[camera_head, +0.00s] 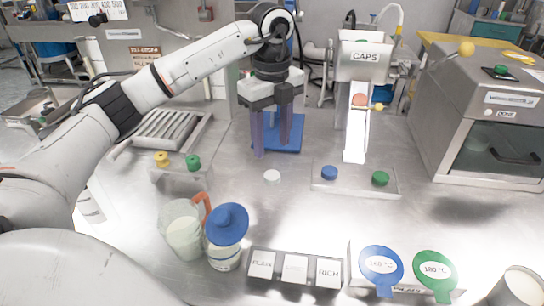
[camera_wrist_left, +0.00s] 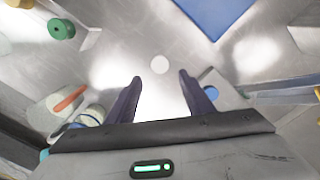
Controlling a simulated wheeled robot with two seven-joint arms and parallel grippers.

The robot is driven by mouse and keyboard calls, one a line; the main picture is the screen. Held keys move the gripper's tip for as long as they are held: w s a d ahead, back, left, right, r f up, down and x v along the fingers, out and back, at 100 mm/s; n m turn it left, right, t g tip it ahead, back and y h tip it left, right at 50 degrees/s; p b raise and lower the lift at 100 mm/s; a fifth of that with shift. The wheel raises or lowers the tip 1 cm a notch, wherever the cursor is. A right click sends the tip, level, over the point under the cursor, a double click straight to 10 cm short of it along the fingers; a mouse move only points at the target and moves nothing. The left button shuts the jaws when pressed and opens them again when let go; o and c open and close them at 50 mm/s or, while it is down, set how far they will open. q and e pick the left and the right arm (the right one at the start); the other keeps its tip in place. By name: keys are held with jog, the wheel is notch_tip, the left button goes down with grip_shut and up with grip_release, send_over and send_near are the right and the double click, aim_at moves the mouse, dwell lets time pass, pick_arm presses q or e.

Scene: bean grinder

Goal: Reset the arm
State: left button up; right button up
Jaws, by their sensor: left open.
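My left arm comes in from the left in the head view and reaches over the table. My left gripper (camera_head: 272,135) points down above the table, beside the blue mat (camera_head: 290,147). Its fingers are apart with nothing between them. In the left wrist view the open fingers (camera_wrist_left: 160,95) show with bare metal table between them. My right gripper is not seen.
A pitcher (camera_head: 184,236) and a blue-topped jar (camera_head: 226,224) stand front left. Labelled blocks (camera_head: 296,268) and two round temperature signs (camera_head: 381,264) line the front. A caps dispenser (camera_head: 362,60) stands behind, an oven-like machine (camera_head: 490,110) right. Button boxes flank the clear middle.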

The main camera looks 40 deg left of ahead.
pick_arm(q)
jog(key=shift+r, duration=1.65)
